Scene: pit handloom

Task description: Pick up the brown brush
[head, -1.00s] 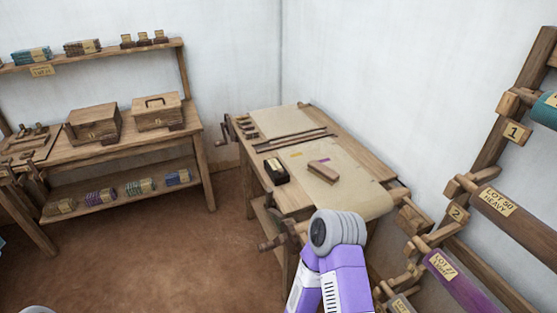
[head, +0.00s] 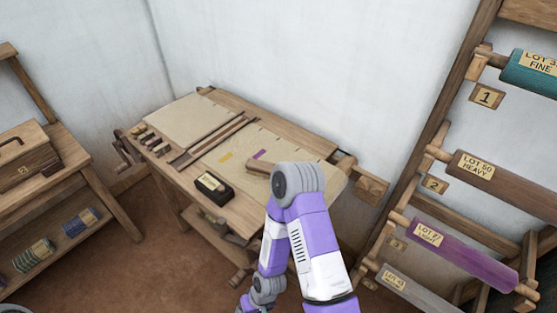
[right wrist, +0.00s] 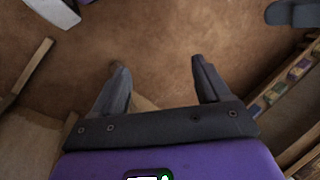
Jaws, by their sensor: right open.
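The brown brush (head: 257,166), a wooden block, lies on the cloth on the work table (head: 188,208) in the head view. My right arm's elbow covers its right part. My right gripper (right wrist: 156,66) is open and empty in the right wrist view, with brown floor between and beyond its fingers. The brush does not show in that view. In the head view the right gripper's fingers do not show. My left gripper is not in view.
A black box (head: 213,187) with a pale top stands on the table left of the brush. A rack (head: 433,150) with labelled cloth rolls stands at the right. A bench (head: 75,178) is at the left. Open floor (head: 130,262) lies between bench and table.

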